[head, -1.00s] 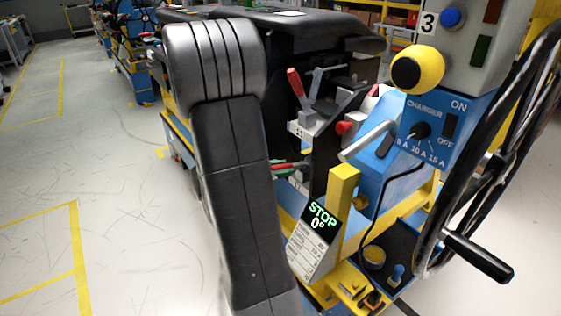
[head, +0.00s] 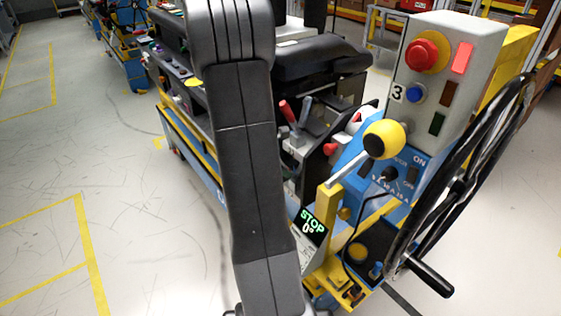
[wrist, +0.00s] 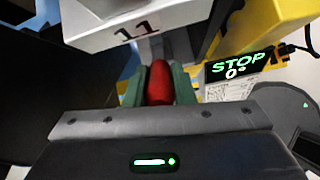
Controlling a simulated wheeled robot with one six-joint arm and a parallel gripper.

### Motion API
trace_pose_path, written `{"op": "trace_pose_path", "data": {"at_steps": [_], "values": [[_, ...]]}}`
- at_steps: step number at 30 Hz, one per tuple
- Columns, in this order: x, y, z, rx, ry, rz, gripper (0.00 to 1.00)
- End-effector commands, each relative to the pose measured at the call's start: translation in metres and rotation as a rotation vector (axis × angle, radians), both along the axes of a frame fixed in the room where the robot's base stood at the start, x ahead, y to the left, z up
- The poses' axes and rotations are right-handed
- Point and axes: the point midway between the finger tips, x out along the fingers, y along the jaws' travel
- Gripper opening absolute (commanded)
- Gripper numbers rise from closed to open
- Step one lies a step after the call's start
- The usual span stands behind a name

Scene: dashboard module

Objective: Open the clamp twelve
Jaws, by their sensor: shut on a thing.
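In the wrist view, my gripper (wrist: 159,88) has green fingers shut on a red handle (wrist: 159,72). The handle runs up under a pale block (wrist: 135,22) with an upside-down label that seems to read 11. No label reading twelve is legible. In the head view, my black arm (head: 245,170) hides the gripper and the held handle. Another red clamp handle (head: 287,109) stands upright and slightly tilted just right of my arm, on a grey mount.
A screen reading STOP 0° (head: 312,221) is close right of my arm. A yellow-knobbed lever (head: 384,140), a grey control box (head: 447,75) and a large black handwheel (head: 455,180) stand further right. Open floor (head: 120,190) lies to the left.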

Motion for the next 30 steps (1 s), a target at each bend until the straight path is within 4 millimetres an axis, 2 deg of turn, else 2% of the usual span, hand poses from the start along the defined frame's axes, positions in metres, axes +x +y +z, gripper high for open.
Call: {"op": "trace_pose_path", "data": {"at_steps": [1, 22, 23, 26, 30], "values": [[0.0014, -0.0013, 0.006, 0.009, 0.007, 0.0, 0.0], [0.0035, -0.0036, 0.0038, 0.05, 0.035, 0.0, 0.0], [0.0035, -0.0036, 0.0038, 0.05, 0.035, 0.0, 0.25], [0.0033, -0.0037, 0.0036, 0.05, 0.036, -0.001, 0.44], [0.0031, -0.0036, 0.0034, 0.05, 0.036, 0.0, 0.44]]}}
